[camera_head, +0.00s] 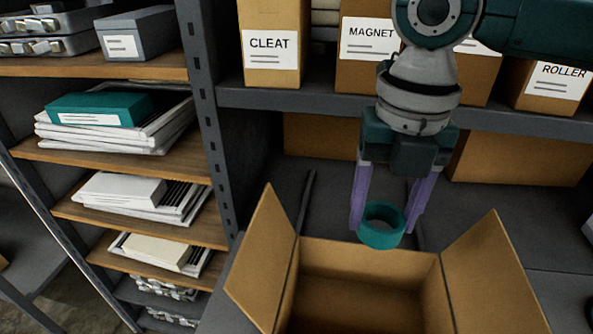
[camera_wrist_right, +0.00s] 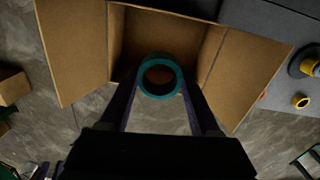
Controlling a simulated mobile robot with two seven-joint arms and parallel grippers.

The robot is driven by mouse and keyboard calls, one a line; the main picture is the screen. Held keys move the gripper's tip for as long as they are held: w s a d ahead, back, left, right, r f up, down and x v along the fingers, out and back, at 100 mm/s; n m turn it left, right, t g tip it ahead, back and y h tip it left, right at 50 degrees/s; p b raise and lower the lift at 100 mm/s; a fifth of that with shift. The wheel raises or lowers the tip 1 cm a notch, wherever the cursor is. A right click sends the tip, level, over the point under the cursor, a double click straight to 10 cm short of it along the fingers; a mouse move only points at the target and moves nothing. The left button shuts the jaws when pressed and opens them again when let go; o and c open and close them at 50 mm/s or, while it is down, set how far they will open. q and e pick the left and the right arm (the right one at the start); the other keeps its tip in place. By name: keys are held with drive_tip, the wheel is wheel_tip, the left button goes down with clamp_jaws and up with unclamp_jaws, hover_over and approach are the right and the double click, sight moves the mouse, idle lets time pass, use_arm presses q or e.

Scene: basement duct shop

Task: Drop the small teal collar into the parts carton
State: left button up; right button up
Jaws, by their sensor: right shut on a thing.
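The small teal collar (camera_head: 381,229) is a short open ring, held between the purple fingers of my right gripper (camera_head: 384,215). My right gripper is shut on it and points down. In the head view, the collar shows in front of the far rim of the open parts carton (camera_head: 358,288). The right wrist view shows the collar (camera_wrist_right: 160,76) between the fingertips, overlapping the carton's opening and its near edge. The carton (camera_wrist_right: 204,40) has its flaps spread out, and the part of its inside that shows looks empty. My left gripper is in neither view.
A shelf behind holds labelled boxes, including a CLEAT box (camera_head: 272,75) and a MAGNET box (camera_head: 366,62). A rack (camera_head: 205,120) with papers and binders stands at the left. The carton's side flaps (camera_head: 262,258) stick up and outward. A yellow ring (camera_wrist_right: 301,101) lies off to the right.

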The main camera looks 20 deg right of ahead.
wheel_tip(320, 180, down, 7)
drive_tip(key=d+n+b, duration=0.1)
drive_tip(key=n+b, duration=0.2)
drive_tip(key=b, duration=0.2)
drive_tip(key=shift+s, duration=0.35)
drive_tip(key=shift+r, duration=0.1)
drive_tip(key=o, duration=1.4)
wheel_tip(320, 180, up, 10)
drive_tip(key=b, duration=0.1)
